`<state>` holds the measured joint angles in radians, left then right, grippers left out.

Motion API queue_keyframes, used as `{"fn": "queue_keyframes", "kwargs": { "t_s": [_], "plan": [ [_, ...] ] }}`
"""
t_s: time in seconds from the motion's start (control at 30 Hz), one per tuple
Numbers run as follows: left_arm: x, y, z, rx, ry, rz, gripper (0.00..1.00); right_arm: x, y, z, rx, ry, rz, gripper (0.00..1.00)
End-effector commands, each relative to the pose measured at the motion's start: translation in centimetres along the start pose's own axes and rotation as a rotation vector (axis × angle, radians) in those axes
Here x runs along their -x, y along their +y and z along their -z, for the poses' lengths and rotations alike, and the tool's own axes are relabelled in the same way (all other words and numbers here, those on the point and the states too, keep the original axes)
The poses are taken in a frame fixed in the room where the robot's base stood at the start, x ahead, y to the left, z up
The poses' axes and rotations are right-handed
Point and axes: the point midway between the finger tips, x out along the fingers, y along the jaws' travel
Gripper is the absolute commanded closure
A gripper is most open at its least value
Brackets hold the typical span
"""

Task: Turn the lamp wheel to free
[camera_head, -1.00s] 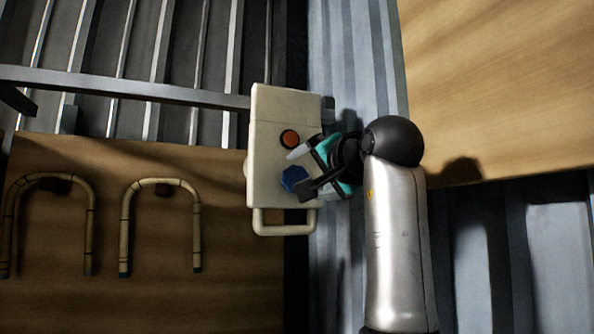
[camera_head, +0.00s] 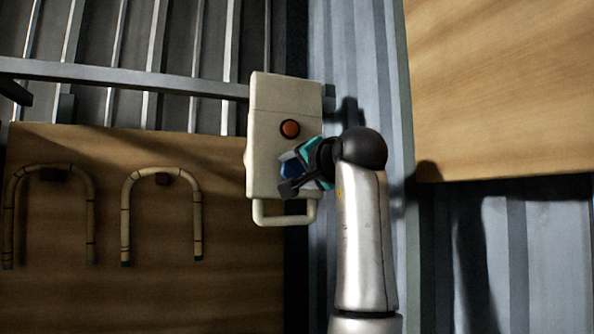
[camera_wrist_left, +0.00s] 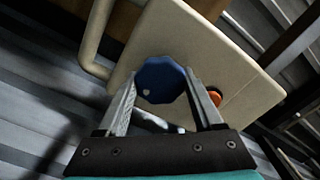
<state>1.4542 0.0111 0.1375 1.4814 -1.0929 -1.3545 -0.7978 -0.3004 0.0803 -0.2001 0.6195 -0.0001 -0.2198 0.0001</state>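The blue wheel (camera_head: 291,167) sits on the lower part of a cream control box (camera_head: 262,165), below a round orange button (camera_head: 290,128). In the left wrist view the wheel (camera_wrist_left: 160,80) is faceted, with a small pale mark. My left gripper (camera_head: 286,172) reaches the wheel from the right and partly covers it. In the left wrist view its two fingers (camera_wrist_left: 160,88) are apart, one on each side of the wheel, close to its edges. I cannot tell whether they touch it. My right gripper is out of view.
A pale handle (camera_head: 285,219) sticks out below the box. A grey metal bar (camera_head: 150,82) meets the box from the left. Two bent rattan hoops (camera_head: 160,175) lie against a wooden board (camera_head: 140,285) at left. Another wooden panel (camera_head: 500,80) is at upper right.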

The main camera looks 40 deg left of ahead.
Motion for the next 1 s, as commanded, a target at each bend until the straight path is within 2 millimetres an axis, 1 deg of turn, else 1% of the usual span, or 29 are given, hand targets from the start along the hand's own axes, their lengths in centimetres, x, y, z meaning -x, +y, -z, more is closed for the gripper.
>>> {"fn": "queue_keyframes", "kwargs": {
  "t_s": [0.03,0.07,0.5,0.77,1.0],
  "plan": [
    [0.02,0.0,0.01,0.0,0.0,0.0,0.39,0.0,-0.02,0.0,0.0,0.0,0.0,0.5],
    [0.02,0.0,0.01,0.0,0.0,0.0,0.42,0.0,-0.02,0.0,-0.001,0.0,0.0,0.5],
    [0.04,0.01,0.03,0.0,0.0,-0.001,0.91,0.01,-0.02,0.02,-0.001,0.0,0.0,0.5],
    [0.04,0.01,0.03,0.028,0.001,-0.001,0.91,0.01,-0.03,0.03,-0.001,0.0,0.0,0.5],
    [0.04,-0.01,0.04,0.148,0.001,-0.002,0.91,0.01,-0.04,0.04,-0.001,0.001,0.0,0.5]
  ]
}}
